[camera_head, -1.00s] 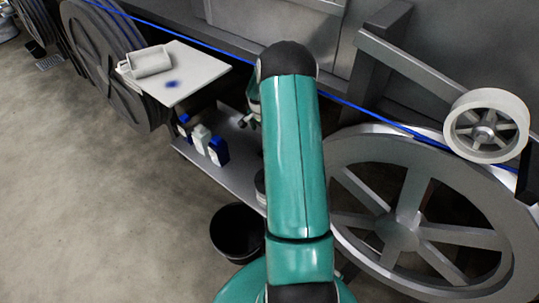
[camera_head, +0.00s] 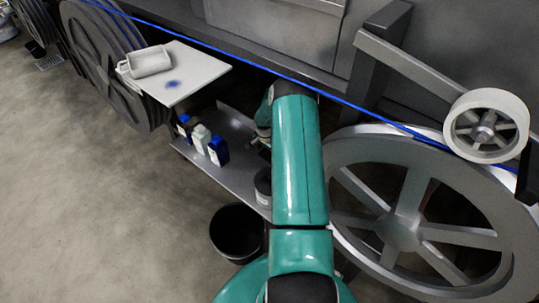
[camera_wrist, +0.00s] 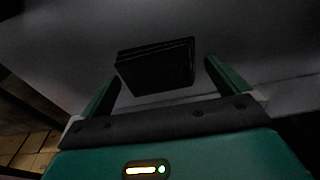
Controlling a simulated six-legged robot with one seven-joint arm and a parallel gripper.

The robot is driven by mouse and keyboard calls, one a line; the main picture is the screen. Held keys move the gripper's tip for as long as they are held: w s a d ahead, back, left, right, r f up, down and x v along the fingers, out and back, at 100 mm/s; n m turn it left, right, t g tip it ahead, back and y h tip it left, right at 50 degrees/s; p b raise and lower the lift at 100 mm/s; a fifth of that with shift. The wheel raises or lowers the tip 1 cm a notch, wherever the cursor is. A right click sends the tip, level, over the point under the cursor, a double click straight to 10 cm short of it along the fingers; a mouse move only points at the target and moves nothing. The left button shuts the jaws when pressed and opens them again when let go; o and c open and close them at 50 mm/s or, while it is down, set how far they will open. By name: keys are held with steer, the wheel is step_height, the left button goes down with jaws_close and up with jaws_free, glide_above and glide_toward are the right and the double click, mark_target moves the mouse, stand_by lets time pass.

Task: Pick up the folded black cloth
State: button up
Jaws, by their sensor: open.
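The folded black cloth (camera_wrist: 157,68) shows in the wrist view as a dark, layered block on a grey surface. It lies ahead of my gripper (camera_wrist: 155,75), roughly between the two green fingers as seen from the wrist. The fingers stand apart, and the cloth does not appear gripped. Whether the fingertips are level with the cloth or short of it is hard to tell. In the head view my arm hides the cloth, and only a small part of the gripper (camera_head: 260,142) shows beside the arm.
A grey shelf (camera_head: 232,170) holds several bottles (camera_head: 210,145) and a round dark container (camera_head: 263,187). Above it is a white board (camera_head: 190,72) with a white tray (camera_head: 150,61). A blue cable (camera_head: 330,95) runs across to a large spoked wheel (camera_head: 400,232). A black bucket (camera_head: 237,232) stands on the floor.

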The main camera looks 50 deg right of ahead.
mark_target(269, 153)
steer(key=c, duration=0.9)
steer(key=shift+r, duration=0.1)
step_height(269, 153, up, 10)
steer(key=shift+o, duration=0.9)
steer(key=shift+w+a, duration=0.1)
steer(key=shift+c, duration=0.5)
